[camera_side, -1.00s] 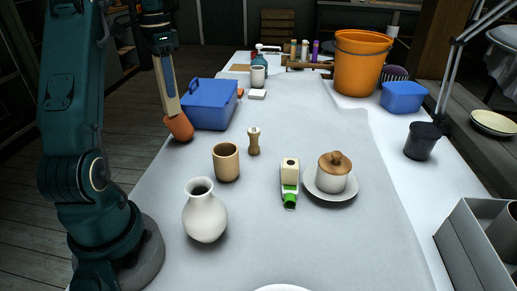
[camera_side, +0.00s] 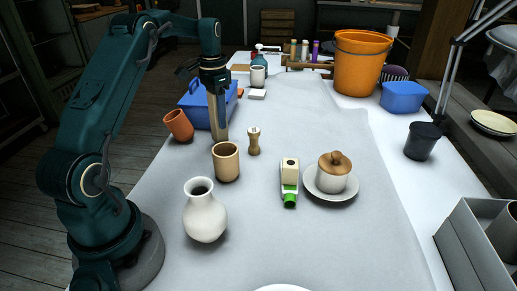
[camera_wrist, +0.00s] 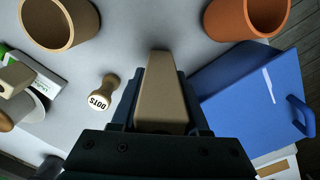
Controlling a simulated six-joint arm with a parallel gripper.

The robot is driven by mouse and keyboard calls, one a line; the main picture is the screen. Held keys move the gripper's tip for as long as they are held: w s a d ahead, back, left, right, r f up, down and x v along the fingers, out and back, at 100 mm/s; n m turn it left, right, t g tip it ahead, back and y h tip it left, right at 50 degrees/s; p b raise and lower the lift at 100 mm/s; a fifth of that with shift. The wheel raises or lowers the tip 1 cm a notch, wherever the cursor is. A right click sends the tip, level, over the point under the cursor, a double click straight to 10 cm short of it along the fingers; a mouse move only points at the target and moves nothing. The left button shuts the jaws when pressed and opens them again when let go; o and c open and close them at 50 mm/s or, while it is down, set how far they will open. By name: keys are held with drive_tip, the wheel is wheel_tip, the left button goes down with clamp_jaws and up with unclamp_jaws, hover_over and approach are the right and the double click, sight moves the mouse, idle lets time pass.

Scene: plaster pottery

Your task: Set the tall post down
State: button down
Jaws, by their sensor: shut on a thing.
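The tall post (camera_side: 218,131) is a tan, squared wooden piece. My gripper (camera_side: 221,112) is shut on it and holds it nearly upright in the side view. In the wrist view the post (camera_wrist: 162,90) sits between the jaws (camera_wrist: 160,118) and points away from the camera. Its lower end is just behind the tan cup (camera_side: 226,163), in front of the blue box (camera_side: 195,108). I cannot tell whether its foot touches the table (camera_side: 265,225).
A terracotta cup (camera_side: 179,125) stands left of the post. A small wooden stamp (camera_side: 253,142) is to its right. Nearer are a white vase (camera_side: 205,213), a green-capped carton (camera_side: 290,180) and a lidded jar (camera_side: 333,175) on a saucer.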

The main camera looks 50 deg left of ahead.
drive_tip(key=shift+f, duration=0.4)
drive_tip(key=shift+f, duration=0.1)
drive_tip(key=shift+c, duration=2)
unclamp_jaws()
drive_tip(key=shift+r, duration=3.85)
